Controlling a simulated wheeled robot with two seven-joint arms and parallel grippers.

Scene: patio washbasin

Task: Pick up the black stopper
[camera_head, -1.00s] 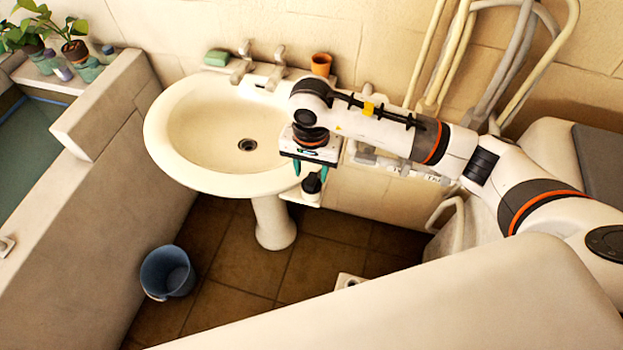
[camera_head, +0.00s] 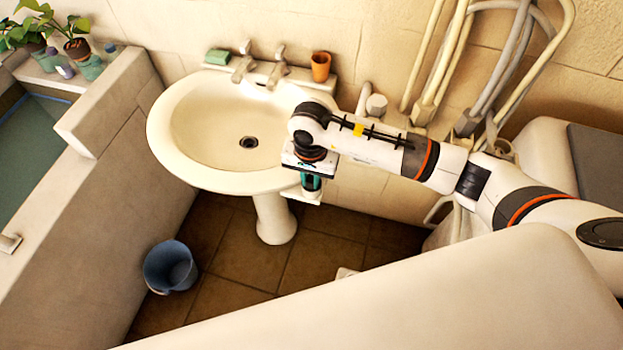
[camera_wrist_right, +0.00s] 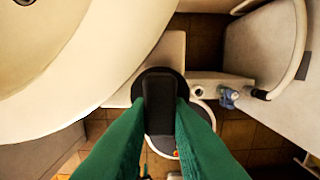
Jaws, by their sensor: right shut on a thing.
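The black stopper (camera_wrist_right: 159,112) has an upright dark grip and a round base. It shows in the middle of the right wrist view, between the green fingers. My right gripper (camera_wrist_right: 161,106) is shut on its grip, one finger on each side. In the head view my right gripper (camera_head: 311,182) points down beside the front right rim of the washbasin, and the stopper there is mostly hidden by it. A small pale ledge (camera_wrist_right: 168,55) lies under or behind the stopper; I cannot tell whether they touch. My left gripper is not in view.
The white washbasin (camera_head: 190,170) with its dark drain (camera_head: 248,142) is left of my right gripper. A green soap (camera_head: 217,57), two taps and an orange cup (camera_head: 320,67) line its back. A blue bucket (camera_head: 170,267) stands on the tiled floor. Pipes rise at the right.

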